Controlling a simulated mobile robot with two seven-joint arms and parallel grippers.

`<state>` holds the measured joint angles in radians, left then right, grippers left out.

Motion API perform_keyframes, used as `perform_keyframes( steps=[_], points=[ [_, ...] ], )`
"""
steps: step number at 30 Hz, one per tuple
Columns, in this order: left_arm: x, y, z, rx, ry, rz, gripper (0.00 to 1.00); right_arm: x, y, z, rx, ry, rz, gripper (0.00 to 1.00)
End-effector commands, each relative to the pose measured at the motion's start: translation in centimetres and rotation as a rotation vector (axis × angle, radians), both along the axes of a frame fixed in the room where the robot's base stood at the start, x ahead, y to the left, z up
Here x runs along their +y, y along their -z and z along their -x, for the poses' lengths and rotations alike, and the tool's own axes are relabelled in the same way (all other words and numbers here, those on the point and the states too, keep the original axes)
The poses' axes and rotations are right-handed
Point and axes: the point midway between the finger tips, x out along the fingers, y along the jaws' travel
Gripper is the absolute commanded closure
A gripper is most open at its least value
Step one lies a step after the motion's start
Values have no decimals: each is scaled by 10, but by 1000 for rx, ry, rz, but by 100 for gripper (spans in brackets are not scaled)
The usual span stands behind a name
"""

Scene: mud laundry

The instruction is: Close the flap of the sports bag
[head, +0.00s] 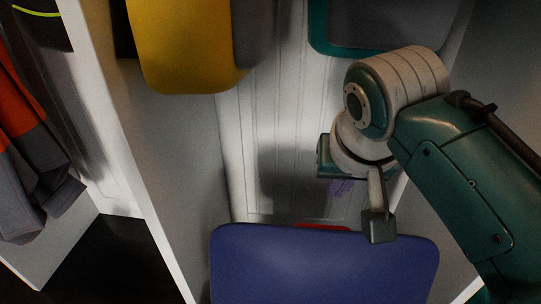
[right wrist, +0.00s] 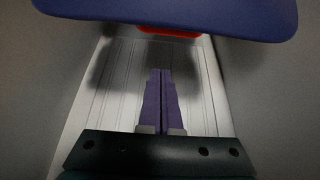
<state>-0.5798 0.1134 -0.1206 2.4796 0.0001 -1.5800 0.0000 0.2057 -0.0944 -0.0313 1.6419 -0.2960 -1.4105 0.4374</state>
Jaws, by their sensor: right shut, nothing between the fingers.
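The sports bag shows as a smooth blue panel with rounded corners (head: 320,268) at the bottom centre of the head view. It also shows as a blue edge across the top of the right wrist view (right wrist: 180,14). I cannot tell which part of this panel is the flap. A small red piece (head: 322,227) shows at its far edge and in the right wrist view (right wrist: 168,31). My right gripper (head: 341,188) is just beyond that far edge, apart from it. Its purple fingers (right wrist: 161,100) are shut and empty. My left gripper is out of view.
A white locker compartment with side walls (head: 178,150) and a grooved back panel (head: 300,120) encloses the bag. A yellow item (head: 185,50) and a teal-edged grey item (head: 390,25) are above. Orange and grey clothing (head: 35,150) hangs in the left compartment.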

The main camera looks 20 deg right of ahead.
Motion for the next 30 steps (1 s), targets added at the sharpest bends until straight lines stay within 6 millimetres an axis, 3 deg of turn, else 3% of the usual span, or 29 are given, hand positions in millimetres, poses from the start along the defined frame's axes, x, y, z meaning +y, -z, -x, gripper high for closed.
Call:
perform_keyframes(
  steps=[5, 20, 24, 30],
  points=[
    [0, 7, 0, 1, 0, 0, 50, -2, 12, -9, -2, 9, -1, 100],
    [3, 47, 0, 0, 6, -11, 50, -19, 91, -46, -1, 10, 0, 100],
    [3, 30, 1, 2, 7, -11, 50, -11, 82, -31, -2, 6, -3, 100],
    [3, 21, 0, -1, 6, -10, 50, -4, 80, -14, -2, 8, -1, 100]
  ],
)
